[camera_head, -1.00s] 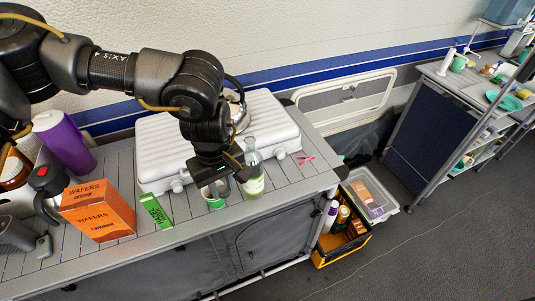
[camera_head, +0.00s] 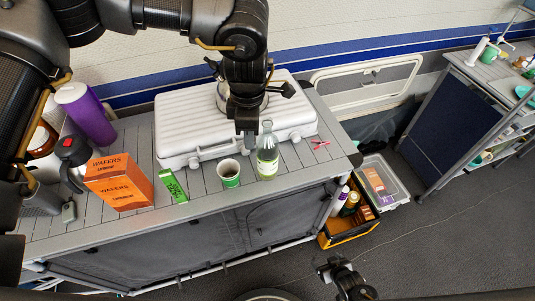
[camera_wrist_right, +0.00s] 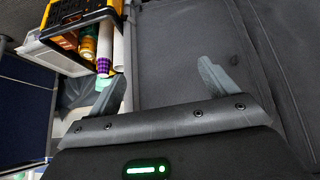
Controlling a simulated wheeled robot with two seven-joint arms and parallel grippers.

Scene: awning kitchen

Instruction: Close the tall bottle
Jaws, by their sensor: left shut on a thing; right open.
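The tall bottle (camera_head: 267,158), clear green glass with a pale label, stands upright near the counter's front right. My left gripper (camera_head: 249,143) hangs pointing down just left of the bottle's neck. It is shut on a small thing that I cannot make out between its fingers. Whether it touches the bottle is unclear. A cap cannot be told apart on the bottle's mouth. My right gripper (camera_head: 334,268) is low over the floor in front of the counter. In the right wrist view it is open and empty (camera_wrist_right: 160,88).
A green and white cup (camera_head: 229,178) stands left of the bottle. A green box (camera_head: 173,186) and an orange wafers box (camera_head: 118,185) are further left. A white case (camera_head: 185,125) lies behind. A pink item (camera_head: 320,144) lies right. A yellow-black crate (camera_head: 340,228) sits on the floor.

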